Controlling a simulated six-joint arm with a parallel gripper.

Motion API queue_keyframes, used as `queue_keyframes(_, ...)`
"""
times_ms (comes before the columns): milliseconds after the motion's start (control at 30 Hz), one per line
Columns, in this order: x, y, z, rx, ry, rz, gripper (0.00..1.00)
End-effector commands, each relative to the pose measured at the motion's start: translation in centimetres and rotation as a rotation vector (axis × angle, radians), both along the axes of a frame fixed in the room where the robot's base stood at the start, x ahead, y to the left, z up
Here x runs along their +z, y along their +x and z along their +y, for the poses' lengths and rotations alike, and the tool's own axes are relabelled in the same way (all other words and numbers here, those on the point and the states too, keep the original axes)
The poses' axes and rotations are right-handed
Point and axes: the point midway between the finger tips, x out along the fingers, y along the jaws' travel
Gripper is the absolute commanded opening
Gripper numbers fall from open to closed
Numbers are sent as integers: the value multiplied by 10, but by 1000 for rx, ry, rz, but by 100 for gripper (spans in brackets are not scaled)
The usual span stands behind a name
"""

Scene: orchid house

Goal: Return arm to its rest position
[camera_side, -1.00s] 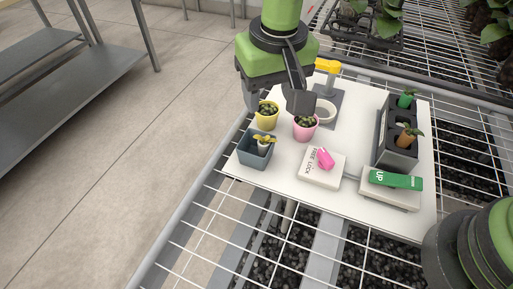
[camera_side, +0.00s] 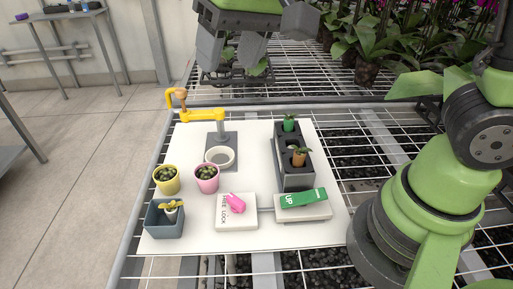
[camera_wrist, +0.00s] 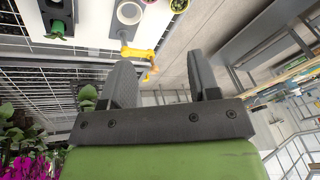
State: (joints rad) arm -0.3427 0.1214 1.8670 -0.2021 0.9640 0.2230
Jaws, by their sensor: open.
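My gripper (camera_side: 230,62) is up at the top of the side view, beyond the far edge of the white board (camera_side: 300,222), over the wire bench. Its two dark fingers stand apart, with nothing seen between them. In the wrist view my gripper (camera_wrist: 160,62) shows the same gap, with the yellow arm of the post (camera_wrist: 140,54) beyond it. The board's things stand clear of the gripper.
On the board are a yellow pot (camera_side: 167,186), a pink pot (camera_side: 207,184), a blue-grey box (camera_side: 163,226), a yellow-armed post (camera_side: 198,115), a dark rack (camera_side: 294,178), a pink piece (camera_side: 235,203) and a green UP block (camera_side: 303,198). Orchids (camera_side: 375,45) stand behind.

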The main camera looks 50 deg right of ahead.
Motion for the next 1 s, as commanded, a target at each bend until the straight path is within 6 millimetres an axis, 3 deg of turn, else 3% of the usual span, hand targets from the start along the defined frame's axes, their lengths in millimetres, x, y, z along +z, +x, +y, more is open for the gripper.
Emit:
queue_keyframes(100, 24, -34, -32, -54, 43, -73, 56)
queue_keyframes(200, 34, -65, -52, -94, 71, -135, 56)
queue_keyframes(400, 34, -116, -74, -156, 105, -242, 56)
queue_keyframes(500, 29, -131, -79, -175, 112, -277, 56)
queue_keyframes(667, 25, -141, -81, -188, 115, -301, 56)
queue_keyframes(1000, 25, -141, -81, -188, 115, -300, 56)
